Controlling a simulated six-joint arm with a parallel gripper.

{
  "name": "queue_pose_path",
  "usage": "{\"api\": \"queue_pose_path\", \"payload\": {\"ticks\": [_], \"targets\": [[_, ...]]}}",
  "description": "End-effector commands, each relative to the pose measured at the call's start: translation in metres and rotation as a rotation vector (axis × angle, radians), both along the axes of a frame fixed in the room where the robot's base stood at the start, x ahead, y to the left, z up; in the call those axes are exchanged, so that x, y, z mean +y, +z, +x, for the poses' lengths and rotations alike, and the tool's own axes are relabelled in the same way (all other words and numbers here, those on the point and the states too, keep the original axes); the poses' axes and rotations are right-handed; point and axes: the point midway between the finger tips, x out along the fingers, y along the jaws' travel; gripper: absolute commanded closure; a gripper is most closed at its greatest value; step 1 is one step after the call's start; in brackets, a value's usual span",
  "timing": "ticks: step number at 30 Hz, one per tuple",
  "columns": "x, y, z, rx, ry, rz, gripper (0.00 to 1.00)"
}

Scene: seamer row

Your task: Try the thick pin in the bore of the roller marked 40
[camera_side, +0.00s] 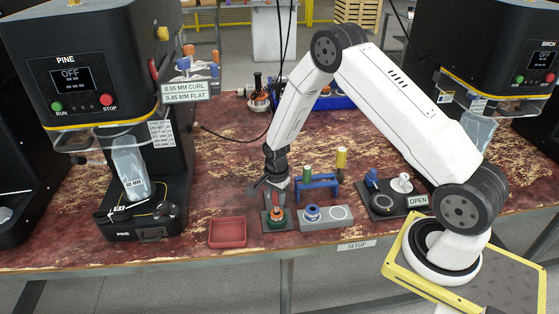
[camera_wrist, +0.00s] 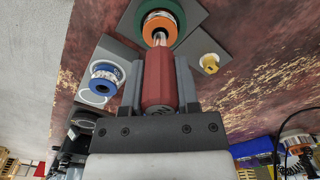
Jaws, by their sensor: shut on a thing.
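My gripper (camera_side: 279,184) is shut on a red-handled pin (camera_wrist: 158,82), which points down with its bare metal tip foremost. A copper-orange roller (camera_wrist: 160,24) sits in a green ring on a dark plate (camera_side: 265,227) right below. In the wrist view the metal tip overlaps the roller's bore; I cannot tell how far in it is. A blue-rimmed roller (camera_side: 311,212) stands beside it on a grey block (camera_side: 328,222), next to an empty white ring.
An empty red tray (camera_side: 227,232) lies left of the roller. A black fixture (camera_side: 383,203) with an OPEN label stands to the right. The PINE machine (camera_side: 140,170) stands at left. A small yellow piece (camera_wrist: 209,63) sits on a grey plate in the wrist view.

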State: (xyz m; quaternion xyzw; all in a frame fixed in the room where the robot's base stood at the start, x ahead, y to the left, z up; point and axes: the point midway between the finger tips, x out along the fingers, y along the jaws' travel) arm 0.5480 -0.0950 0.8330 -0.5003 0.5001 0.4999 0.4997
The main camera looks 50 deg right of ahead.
Motion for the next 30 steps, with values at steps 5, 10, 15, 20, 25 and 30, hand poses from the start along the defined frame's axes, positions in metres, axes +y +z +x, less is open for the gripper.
{"api": "queue_pose_path", "payload": {"ticks": [5,10,15,20,25,30], "targets": [[0.0000,-0.0017,0.0001,0.000,0.000,0.000,1.00],[0.0000,-0.0032,0.0000,0.000,0.000,0.000,1.00],[0.0000,-0.0047,0.0000,0.000,0.000,0.000,1.00],[0.0000,-0.0060,0.0000,0.000,0.000,0.000,1.00],[0.0000,-0.0074,0.0001,0.000,0.000,0.000,1.00],[0.0000,-0.0087,0.0002,-0.001,0.000,0.000,1.00]]}}
